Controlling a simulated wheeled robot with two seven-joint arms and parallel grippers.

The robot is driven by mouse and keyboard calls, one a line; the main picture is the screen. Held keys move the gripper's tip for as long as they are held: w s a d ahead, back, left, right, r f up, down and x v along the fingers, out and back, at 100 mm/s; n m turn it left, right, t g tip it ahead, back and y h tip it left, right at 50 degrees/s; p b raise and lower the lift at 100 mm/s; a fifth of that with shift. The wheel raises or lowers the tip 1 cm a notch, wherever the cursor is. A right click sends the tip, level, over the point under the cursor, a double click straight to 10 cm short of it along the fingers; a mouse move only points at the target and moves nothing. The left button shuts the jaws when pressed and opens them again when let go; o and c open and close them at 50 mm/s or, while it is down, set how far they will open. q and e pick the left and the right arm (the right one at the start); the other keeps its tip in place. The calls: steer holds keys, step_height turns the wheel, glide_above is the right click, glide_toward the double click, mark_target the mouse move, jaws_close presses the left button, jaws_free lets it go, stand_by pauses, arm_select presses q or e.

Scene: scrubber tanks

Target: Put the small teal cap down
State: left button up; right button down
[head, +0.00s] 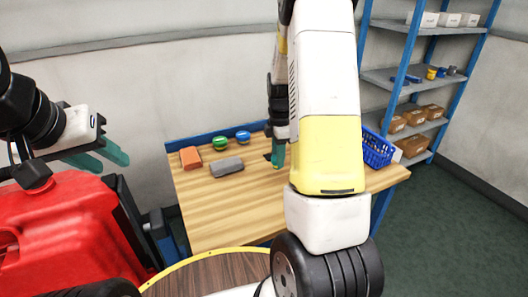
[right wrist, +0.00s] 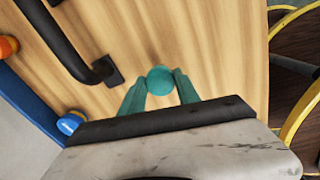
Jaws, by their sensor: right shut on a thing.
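The small teal cap (right wrist: 160,80) shows in the right wrist view as a round teal piece between the fingertips of my right gripper (right wrist: 160,88). The right gripper is shut on it, with the wooden tabletop (right wrist: 200,40) behind. In the head view my right gripper (head: 278,160) points down over the table (head: 235,205). The cap cannot be told apart from the teal fingers there, and its gap to the wood is unclear. My left gripper (head: 112,160) is at the left, away from the table, its teal fingers apart and empty.
A blue basket (head: 377,148) stands right. A black handle (right wrist: 85,50) is near the cap. A red container (head: 65,225) stands left.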

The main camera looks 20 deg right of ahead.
steer(key=shift+f, duration=1.5)
steer(key=shift+f, duration=0.2)
steer(key=c, duration=0.9)
jaws_free()
